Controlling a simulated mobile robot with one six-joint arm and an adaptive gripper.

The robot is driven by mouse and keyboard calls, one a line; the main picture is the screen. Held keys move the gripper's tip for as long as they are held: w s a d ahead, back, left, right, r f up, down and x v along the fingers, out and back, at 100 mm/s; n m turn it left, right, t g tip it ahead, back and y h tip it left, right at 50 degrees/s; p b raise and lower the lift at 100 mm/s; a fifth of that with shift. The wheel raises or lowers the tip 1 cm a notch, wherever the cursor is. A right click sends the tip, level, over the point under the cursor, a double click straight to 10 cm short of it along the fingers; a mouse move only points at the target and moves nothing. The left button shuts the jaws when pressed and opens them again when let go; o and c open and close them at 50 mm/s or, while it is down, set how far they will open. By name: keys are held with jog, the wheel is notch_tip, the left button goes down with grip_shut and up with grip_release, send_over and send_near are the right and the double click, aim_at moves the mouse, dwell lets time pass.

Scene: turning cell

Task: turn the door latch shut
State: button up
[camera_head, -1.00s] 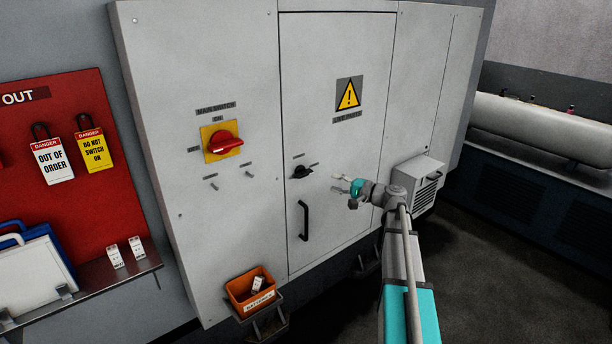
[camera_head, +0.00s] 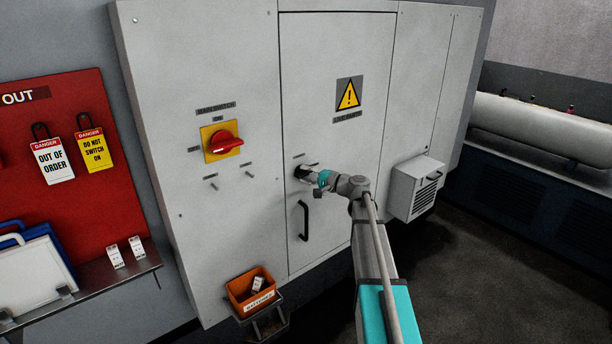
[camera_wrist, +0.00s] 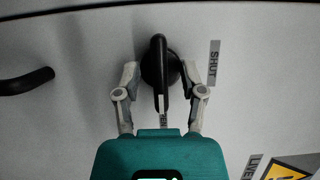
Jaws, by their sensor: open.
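The black door latch (camera_wrist: 159,65) shows in the wrist view, a round base with a long narrow handle. The handle lies along the picture's vertical, its lower end over a label that reads as OPEN in part (camera_wrist: 163,121). A SHUT label (camera_wrist: 213,63) is to the right of the latch. My gripper (camera_wrist: 160,78) is open, with one finger on each side of the latch; a gap shows on both sides of the handle. In the head view my gripper (camera_head: 303,170) is at the latch on the grey cabinet door (camera_head: 325,75) and mostly hides it.
A black door handle (camera_head: 304,221) is below the latch; it also shows at the left in the wrist view (camera_wrist: 25,82). A red main switch (camera_head: 224,142) is to the left. A vented grey box (camera_head: 415,187) juts out at the right, and an orange bin (camera_head: 251,290) is low down.

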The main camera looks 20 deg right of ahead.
grip_shut()
jog(key=shift+r+n+p, duration=0.1)
jog(key=shift+n+p, duration=0.3)
jog(key=shift+n, duration=0.1)
jog(key=n+g+h+p, duration=0.1)
jog(key=n+p, duration=0.1)
jog(key=n, duration=0.1)
jog(key=shift+r, duration=0.1)
jog(key=n+h+p, duration=0.2)
jog(key=n, duration=0.1)
jog(key=shift+s+a+p, duration=0.1)
jog(key=shift+p, duration=0.25)
jog(key=n+h+p, duration=0.1)
jog(key=n+h, duration=0.1)
jog(key=n, duration=0.1)
jog(key=shift+n, duration=0.3)
jog(key=n+h, duration=0.2)
jog(key=n, duration=0.1)
jog(key=shift+p, duration=0.4)
